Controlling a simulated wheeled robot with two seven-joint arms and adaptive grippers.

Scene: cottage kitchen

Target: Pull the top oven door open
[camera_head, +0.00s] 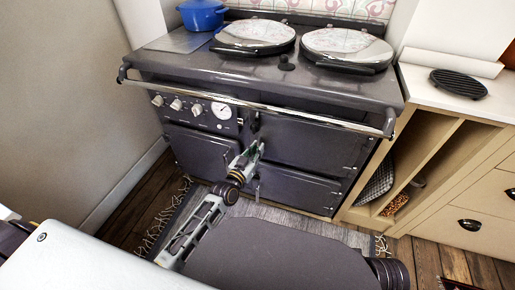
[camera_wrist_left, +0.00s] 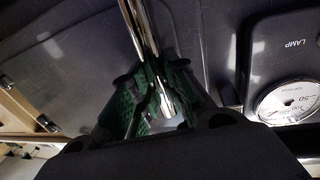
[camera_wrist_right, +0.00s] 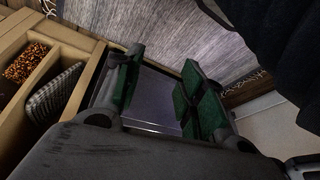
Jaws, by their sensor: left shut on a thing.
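The top oven door (camera_head: 308,143) is the dark upper right panel of a dark grey range cooker, under the chrome front rail. It looks flush with the cooker front. My left gripper (camera_head: 254,154) is at this door's left edge. In the left wrist view its green-padded fingers (camera_wrist_left: 160,112) are shut around a slim metal piece, which looks like the door handle; the fingers partly hide it. My right gripper (camera_wrist_right: 158,92) is open and empty in the right wrist view, low in front of the cooker. I cannot make it out in the head view.
The chrome rail (camera_head: 250,100) runs across the cooker above the doors. A lower door (camera_head: 298,188) is below. A wooden shelf unit (camera_head: 415,160) stands close on the right, a wall (camera_head: 60,90) on the left. A rug (camera_head: 300,215) lies on the floor in front.

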